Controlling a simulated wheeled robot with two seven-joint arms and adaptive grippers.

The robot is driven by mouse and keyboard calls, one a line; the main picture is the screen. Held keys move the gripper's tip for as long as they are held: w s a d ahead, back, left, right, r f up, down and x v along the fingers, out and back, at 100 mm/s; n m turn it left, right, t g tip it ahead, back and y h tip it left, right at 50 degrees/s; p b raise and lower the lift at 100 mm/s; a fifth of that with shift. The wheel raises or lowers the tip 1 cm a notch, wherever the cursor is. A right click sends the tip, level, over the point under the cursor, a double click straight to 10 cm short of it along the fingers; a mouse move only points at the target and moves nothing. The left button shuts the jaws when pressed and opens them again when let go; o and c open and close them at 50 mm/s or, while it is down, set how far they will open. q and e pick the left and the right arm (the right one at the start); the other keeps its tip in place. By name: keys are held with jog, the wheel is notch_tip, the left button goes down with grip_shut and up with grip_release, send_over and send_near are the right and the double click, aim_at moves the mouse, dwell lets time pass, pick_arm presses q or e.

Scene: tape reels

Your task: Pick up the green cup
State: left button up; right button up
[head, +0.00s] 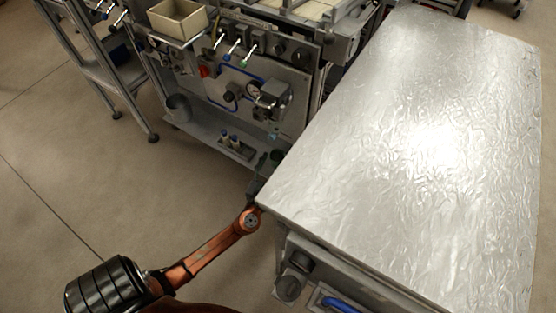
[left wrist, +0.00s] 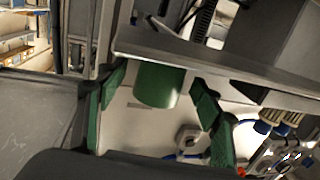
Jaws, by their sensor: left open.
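The green cup (left wrist: 160,86) shows in the left wrist view as a plain green cylinder against a grey ledge. My left gripper (left wrist: 156,79) is open, with one green-padded finger on each side of the cup in that view. Gaps show between the cup and both fingers, and nothing is held. In the head view my left gripper (head: 262,172) reaches in beside the near left corner of the metal table. Dark green shows there, but I cannot tell cup from finger pads. My right gripper is not in view.
The metal-topped table (head: 420,130) is bare and fills the right side. Its corner is close to my left gripper. A grey equipment panel (head: 255,90) with knobs, and a lower shelf (head: 205,130) with a grey pot (head: 178,108), stand behind. Floor at left is clear.

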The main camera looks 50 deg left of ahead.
pick_arm(q)
jog(key=shift+x, duration=1.05)
jog(key=c, duration=1.2)
jog(key=shift+o, duration=0.2)
